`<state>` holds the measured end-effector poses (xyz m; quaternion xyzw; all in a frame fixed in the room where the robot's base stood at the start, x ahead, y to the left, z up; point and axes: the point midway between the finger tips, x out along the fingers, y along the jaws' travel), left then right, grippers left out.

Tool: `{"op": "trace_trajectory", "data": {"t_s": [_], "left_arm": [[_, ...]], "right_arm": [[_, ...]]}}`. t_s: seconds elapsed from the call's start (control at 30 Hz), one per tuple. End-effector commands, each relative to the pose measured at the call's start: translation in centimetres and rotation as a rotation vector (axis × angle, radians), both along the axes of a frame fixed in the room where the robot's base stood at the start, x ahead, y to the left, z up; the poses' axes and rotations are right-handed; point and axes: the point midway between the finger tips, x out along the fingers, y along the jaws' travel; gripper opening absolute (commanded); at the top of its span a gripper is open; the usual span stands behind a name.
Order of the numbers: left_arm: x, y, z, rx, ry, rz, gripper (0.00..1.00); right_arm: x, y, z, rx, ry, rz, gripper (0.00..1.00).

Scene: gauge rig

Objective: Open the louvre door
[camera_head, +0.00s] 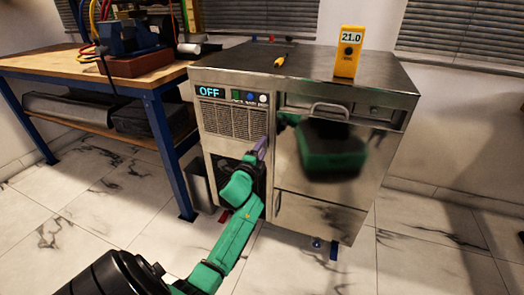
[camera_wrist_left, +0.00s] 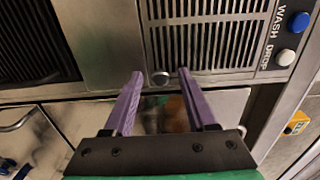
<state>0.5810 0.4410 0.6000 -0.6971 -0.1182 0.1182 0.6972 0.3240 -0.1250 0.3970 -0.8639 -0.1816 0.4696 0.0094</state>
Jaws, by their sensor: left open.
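The louvre door (camera_head: 231,119) is the slatted metal panel at the upper left of the steel machine's front, and it looks closed. It also shows in the left wrist view (camera_wrist_left: 205,42), with a small round knob (camera_wrist_left: 161,79) at its near edge. My left gripper (camera_head: 264,146) is in front of the machine, close to the louvre door's lower right. In the left wrist view its two purple fingers (camera_wrist_left: 159,73) are apart and empty. The knob appears between their tips; I cannot tell the depth gap. My right gripper is not in view.
Above the louvre door are an OFF display (camera_head: 209,91) and coloured buttons (camera_head: 249,97). A handled steel door (camera_head: 328,111) is to the right. A workbench (camera_head: 95,66) stands at left.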

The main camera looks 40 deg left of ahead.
Motion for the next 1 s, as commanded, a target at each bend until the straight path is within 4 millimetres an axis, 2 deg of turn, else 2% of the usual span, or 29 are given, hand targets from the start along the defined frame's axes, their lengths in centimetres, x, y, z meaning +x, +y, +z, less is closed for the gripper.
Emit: {"op": "trace_trajectory", "data": {"t_s": [0.1, 0.13, 0.2, 0.27, 1.0], "left_arm": [[-0.04, -0.01, 0.01, 0.0, 0.0, 0.0, 0.57], [-0.04, -0.01, 0.01, 0.0, 0.0, 0.0, 0.49], [-0.05, -0.02, 0.0, 0.0, 0.0, 0.0, 0.22], [-0.06, -0.02, 0.0, 0.0, 0.0, 0.0, 0.0], [-0.08, -0.04, -0.07, -0.001, 0.002, 0.0, 0.0]], "right_arm": [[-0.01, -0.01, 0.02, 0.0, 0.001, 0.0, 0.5], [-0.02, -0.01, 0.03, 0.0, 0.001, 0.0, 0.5], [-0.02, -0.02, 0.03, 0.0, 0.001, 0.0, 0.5], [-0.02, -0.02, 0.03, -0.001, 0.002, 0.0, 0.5], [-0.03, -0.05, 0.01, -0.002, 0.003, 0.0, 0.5]]}}
